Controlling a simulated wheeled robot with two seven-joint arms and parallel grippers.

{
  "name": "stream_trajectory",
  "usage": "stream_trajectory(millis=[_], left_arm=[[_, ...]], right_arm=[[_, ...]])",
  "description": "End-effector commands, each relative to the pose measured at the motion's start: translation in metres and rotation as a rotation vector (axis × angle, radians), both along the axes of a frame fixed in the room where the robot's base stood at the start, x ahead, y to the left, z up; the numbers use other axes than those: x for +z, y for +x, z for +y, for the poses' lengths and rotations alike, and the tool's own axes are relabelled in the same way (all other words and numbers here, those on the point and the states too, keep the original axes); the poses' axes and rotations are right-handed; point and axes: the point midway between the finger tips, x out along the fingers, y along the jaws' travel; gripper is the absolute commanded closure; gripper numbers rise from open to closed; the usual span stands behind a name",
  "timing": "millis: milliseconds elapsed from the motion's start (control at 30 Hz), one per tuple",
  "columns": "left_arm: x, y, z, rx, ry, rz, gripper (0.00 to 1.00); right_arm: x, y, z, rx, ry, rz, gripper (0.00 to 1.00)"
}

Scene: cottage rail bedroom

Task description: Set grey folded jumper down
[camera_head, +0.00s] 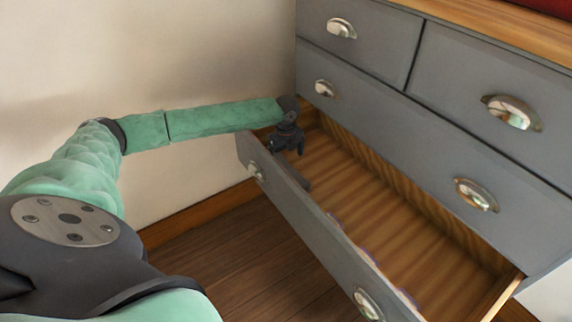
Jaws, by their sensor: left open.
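My left gripper (288,144) is at the far left end of the open drawer (400,215), pointing down over its inside. Its jaws are open, and I see nothing between them. A small dark grey shape (298,180) lies just below it, against the inner side of the drawer front. It is mostly hidden by that front, and I cannot tell whether it is the grey folded jumper. No other grey folded cloth shows. My right gripper is not in view.
The grey chest of drawers (440,130) has closed drawers above the open one. Purple-edged things (370,256) peek over the drawer front, mostly hidden. The visible wooden drawer bottom is bare. A plain wall stands at left, with bare wooden floor (250,260) before the drawer.

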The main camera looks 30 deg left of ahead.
Motion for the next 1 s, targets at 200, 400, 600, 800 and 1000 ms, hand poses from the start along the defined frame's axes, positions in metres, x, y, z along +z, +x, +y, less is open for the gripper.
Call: stream_trajectory(millis=[200, 400, 600, 800, 1000], left_arm=[[0.041, 0.001, 0.0, 0.0, -0.001, -0.002, 0.0], [0.065, 0.001, 0.0, 0.0, 0.001, -0.001, 0.0], [0.072, 0.001, 0.0, 0.0, 0.0, -0.001, 0.0], [0.072, 0.0, 0.0, 0.0, 0.0, 0.0, 0.0], [0.072, 0.0, 0.0, 0.0, 0.0, 0.0, 0.0]], right_arm=[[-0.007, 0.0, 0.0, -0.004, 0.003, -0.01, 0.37], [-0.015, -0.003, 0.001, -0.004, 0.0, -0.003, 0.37], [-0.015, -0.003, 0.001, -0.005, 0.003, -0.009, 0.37], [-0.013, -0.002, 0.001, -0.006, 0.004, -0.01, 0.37], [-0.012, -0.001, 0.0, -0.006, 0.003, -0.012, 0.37]])
